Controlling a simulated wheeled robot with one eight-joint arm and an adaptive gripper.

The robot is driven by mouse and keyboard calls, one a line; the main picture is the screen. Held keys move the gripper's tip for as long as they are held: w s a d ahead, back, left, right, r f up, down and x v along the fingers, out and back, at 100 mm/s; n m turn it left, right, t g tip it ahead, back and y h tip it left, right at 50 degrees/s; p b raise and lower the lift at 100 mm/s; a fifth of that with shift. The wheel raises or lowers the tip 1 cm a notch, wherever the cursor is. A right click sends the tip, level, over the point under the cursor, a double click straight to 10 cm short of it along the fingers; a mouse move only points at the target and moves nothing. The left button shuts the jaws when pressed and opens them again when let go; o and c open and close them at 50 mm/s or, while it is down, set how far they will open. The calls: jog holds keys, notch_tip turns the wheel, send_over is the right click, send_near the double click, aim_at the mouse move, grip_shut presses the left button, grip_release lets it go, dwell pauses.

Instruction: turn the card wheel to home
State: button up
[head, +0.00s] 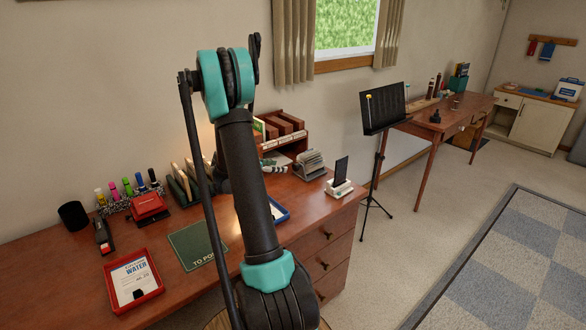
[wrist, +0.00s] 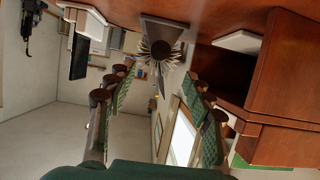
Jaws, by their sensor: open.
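The card wheel (head: 309,165), a small rotary file with a fan of pale cards, stands on the wooden desk (head: 180,285) near its right end. In the wrist view the card wheel (wrist: 160,47) appears tilted and upside down, with a dark round hub and its cards fanned out. My gripper (wrist: 160,78) is open, its two green-padded fingers to either side of the view, with the card wheel ahead between and beyond the tips. Nothing is between the fingers. In the head view my arm hides most of the gripper. The card faces are too small to read.
A phone on a white stand (head: 341,175) is right of the wheel. A wooden sorter (head: 280,128) stands behind it. A blue-edged tray (head: 279,210) lies partly behind my arm. Pens, a red tray (head: 133,280) and a green mat (head: 195,246) are at left. A music stand (head: 383,110) is beyond the desk.

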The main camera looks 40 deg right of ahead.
aim_at(294, 166)
jog(key=x, duration=0.9)
jog(key=shift+d+f, duration=0.2)
jog(key=c, duration=1.1)
